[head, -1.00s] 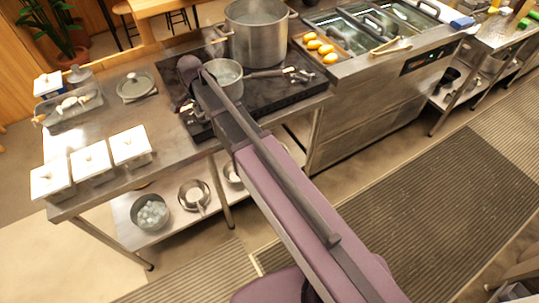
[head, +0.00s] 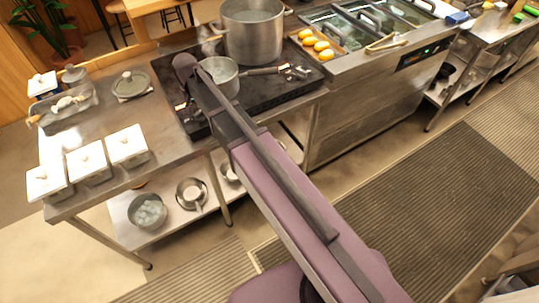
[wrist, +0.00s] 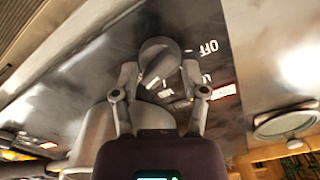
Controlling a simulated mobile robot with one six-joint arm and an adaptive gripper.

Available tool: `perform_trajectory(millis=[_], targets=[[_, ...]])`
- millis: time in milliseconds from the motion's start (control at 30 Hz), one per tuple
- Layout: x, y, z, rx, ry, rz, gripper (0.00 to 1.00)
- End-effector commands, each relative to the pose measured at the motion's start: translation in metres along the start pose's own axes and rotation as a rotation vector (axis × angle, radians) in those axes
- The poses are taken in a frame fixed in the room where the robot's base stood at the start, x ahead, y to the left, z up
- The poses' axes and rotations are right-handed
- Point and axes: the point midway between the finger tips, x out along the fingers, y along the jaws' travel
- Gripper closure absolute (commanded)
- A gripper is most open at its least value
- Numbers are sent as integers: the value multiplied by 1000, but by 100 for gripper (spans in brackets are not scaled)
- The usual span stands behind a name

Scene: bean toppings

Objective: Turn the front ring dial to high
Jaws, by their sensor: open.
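In the wrist view, a round grey dial (wrist: 158,62) with a pale pointer bar sits on a dark panel. Beside it is white lettering reading OFF, with more partly hidden marks and a small red-lit marking below. My gripper (wrist: 159,75) is open, with one finger left and one finger right of the dial. I cannot tell whether the fingers touch it. In the head view, the black cooktop (head: 290,92) stands on the steel counter. My arm reaches over its left part and hides most of the gripper there.
A small saucepan (head: 222,80) stands on the cooktop close to my arm, its handle pointing right. A large steaming pot (head: 253,38) stands behind it. White lidded containers (head: 88,163) and a grey lidded dish (head: 131,86) are on the counter to the left.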

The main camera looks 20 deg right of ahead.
Motion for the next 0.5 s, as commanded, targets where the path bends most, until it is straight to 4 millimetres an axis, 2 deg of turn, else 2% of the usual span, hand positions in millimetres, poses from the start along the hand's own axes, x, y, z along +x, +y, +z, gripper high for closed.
perform_trajectory(millis=[500], targets=[[0,0,0,-341,0,0,43]])
